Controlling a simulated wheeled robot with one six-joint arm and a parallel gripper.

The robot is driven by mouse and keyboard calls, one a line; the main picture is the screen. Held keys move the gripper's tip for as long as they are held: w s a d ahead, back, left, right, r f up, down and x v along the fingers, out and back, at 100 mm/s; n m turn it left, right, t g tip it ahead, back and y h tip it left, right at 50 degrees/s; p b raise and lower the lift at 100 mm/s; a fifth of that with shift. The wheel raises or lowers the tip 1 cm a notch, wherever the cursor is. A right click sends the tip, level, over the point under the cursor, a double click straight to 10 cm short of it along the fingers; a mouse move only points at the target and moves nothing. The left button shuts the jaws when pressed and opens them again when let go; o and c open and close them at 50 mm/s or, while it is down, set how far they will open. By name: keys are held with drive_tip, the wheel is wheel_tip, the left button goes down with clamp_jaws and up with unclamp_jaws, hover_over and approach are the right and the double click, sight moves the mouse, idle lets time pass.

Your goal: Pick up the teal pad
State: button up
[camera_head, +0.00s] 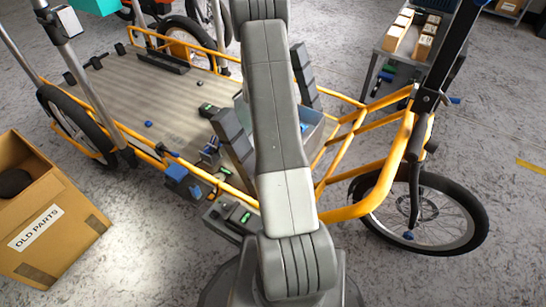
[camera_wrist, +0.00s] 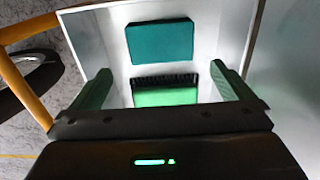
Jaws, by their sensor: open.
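The teal pad (camera_wrist: 160,40) is a flat rectangular block in the wrist view. It lies inside a pale, light-walled box (camera_wrist: 88,32). My gripper (camera_wrist: 160,82) is open, with its two green fingers spread apart at the left and right. The pad lies beyond the fingertips, between their lines, and nothing is held. A green brush with dark bristles (camera_wrist: 165,97) lies nearer to me in the same box. In the head view my arm hides much of the box (camera_head: 313,130), and I cannot make out the pad there.
The box sits on an orange-framed cargo bike with a flat deck (camera_head: 150,95). A cardboard box labelled OLD PARTS (camera_head: 40,215) stands at left. A grey cart with small boxes (camera_head: 408,48) stands at back right. The front wheel (camera_head: 425,215) is at right.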

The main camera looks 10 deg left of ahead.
wheel_tip(320, 180, down, 4)
drive_tip(key=shift+r+b, duration=0.25)
drive_tip(key=shift+b, duration=0.05)
drive_tip(key=shift+s+a+f+b, duration=0.15)
drive_tip(key=shift+f+b, duration=0.4)
drive_tip(key=shift+f, duration=0.8)
drive_tip(key=shift+s+f+b, duration=0.1)
drive_tip(key=shift+f+b, duration=0.4)
drive_tip(key=shift+f, duration=0.8)
drive_tip(key=c, duration=0.7)
